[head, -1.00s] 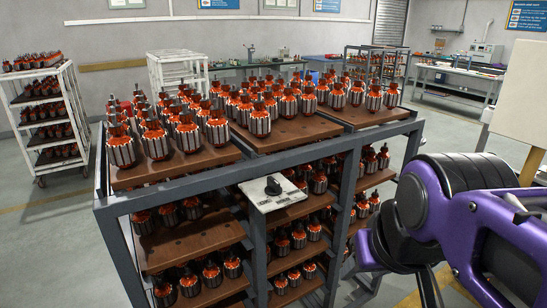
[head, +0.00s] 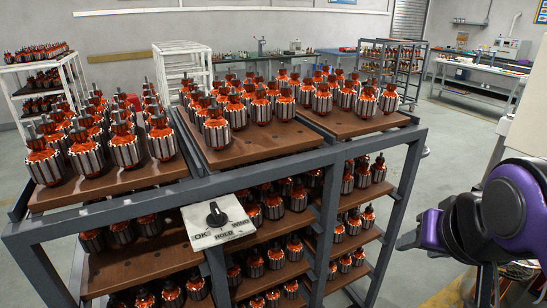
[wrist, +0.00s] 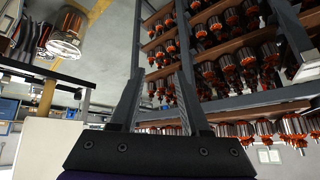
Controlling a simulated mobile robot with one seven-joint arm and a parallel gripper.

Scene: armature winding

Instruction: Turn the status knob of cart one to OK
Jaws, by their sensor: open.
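The status knob (head: 216,213) is a black knob on a pale plate (head: 202,232) fixed to the front of the grey-framed cart (head: 130,208). The plate reads OK, HOLD and WIND. I cannot tell clearly which word the knob points at. My gripper (wrist: 160,80) shows in the wrist view, with its two dark fingers apart and nothing between them. The cart's racks of armatures appear behind and right of the fingers there, tilted.
The cart carries several copper-wound armatures on brown shelves (head: 245,150). A white rack (head: 66,75) stands at the left. Another cart (head: 392,70) and a workbench (head: 480,80) stand at the back right. Open floor lies right of the near cart.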

